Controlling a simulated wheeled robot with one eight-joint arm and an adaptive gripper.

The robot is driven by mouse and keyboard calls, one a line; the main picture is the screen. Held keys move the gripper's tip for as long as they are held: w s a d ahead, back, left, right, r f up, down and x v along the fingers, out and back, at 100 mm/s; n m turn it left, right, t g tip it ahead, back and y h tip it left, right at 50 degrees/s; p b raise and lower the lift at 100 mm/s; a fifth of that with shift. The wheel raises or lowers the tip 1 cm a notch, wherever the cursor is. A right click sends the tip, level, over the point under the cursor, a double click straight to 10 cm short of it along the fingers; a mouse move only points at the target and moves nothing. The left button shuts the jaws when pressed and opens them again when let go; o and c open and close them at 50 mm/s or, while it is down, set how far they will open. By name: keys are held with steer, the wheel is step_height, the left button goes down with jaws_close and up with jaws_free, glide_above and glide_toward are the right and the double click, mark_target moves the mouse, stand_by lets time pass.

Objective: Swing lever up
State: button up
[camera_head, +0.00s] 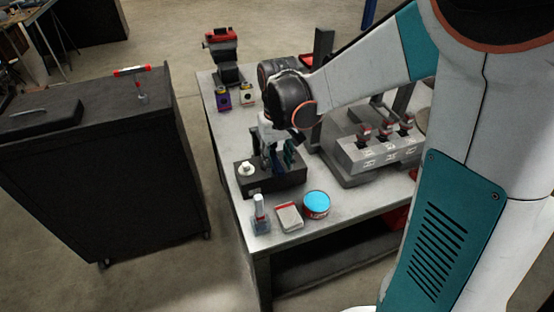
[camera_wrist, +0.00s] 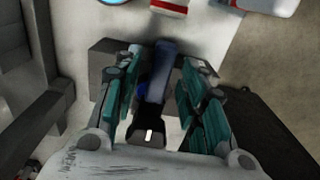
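A dark box fixture (camera_head: 285,184) with a white round knob (camera_head: 246,168) on top stands near the left edge of the grey workbench (camera_head: 262,224). My gripper (camera_head: 277,162) points down over this box and hides part of its top. In the wrist view my gripper (camera_wrist: 160,98) is open, with its teal-padded fingers on either side of a blue-grey lever (camera_wrist: 158,72). Gaps show between the lever and both fingers. The lever stands up between the fingers, but its exact angle is hard to tell. Its lower end is partly hidden.
In front of the box stand a small bottle (camera_head: 261,214), a red-and-white box (camera_head: 289,217) and a blue-lidded can (camera_head: 316,204). A grey machine with red-topped parts (camera_head: 376,150) stands to the right. A black cabinet (camera_head: 105,180) stands left across a floor gap.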

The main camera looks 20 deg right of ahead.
mark_target(274, 157)
jaws_close()
steer(key=shift+w+r+g+p, duration=0.45)
steer(key=shift+r+g, duration=0.3)
steer(key=shift+r, duration=0.35)
steer(key=shift+w+r+g+p, duration=0.45)
steer(key=shift+r+g, duration=0.35)
steer(key=shift+r, duration=0.35)
steer(key=shift+w+r+g+p, duration=0.45)
steer(key=shift+r+g, duration=0.3)
steer(key=shift+r, duration=0.35)
steer(key=shift+s, duration=0.1)
jaws_free()
steer(key=v, duration=1.2)
